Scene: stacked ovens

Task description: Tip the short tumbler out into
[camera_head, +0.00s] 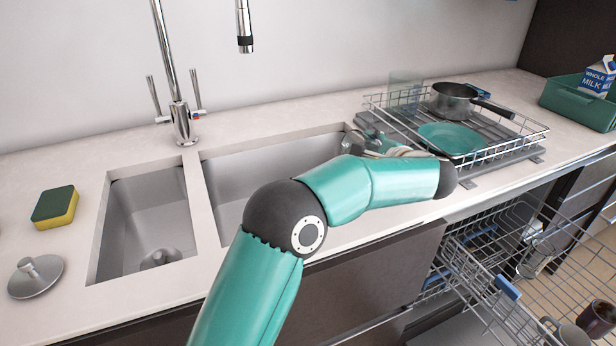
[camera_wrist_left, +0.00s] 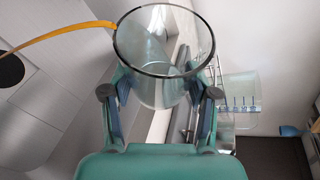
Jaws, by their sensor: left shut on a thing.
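My left gripper (camera_wrist_left: 160,92) is shut on a clear glass tumbler (camera_wrist_left: 150,84), gripped on both sides. In the left wrist view, a thin orange stream (camera_wrist_left: 60,35) leaves the rim of the tumbler and runs left toward a dark round drain (camera_wrist_left: 10,68). The liquid left inside is hard to make out. In the head view, the left gripper (camera_head: 366,142) and the tumbler (camera_head: 353,140) are at the right end of the large sink basin (camera_head: 245,170), partly hidden by my arm. The tumbler appears tipped. My right gripper is not in view.
A drying rack (camera_head: 540,133) right of the sink holds a saucepan (camera_head: 453,100), a teal plate (camera_head: 450,138) and a clear glass vessel (camera_head: 404,88). The dishwasher rack (camera_head: 500,290) is pulled out below. A sponge (camera_head: 55,206) and a lid-like plug (camera_head: 36,277) lie left.

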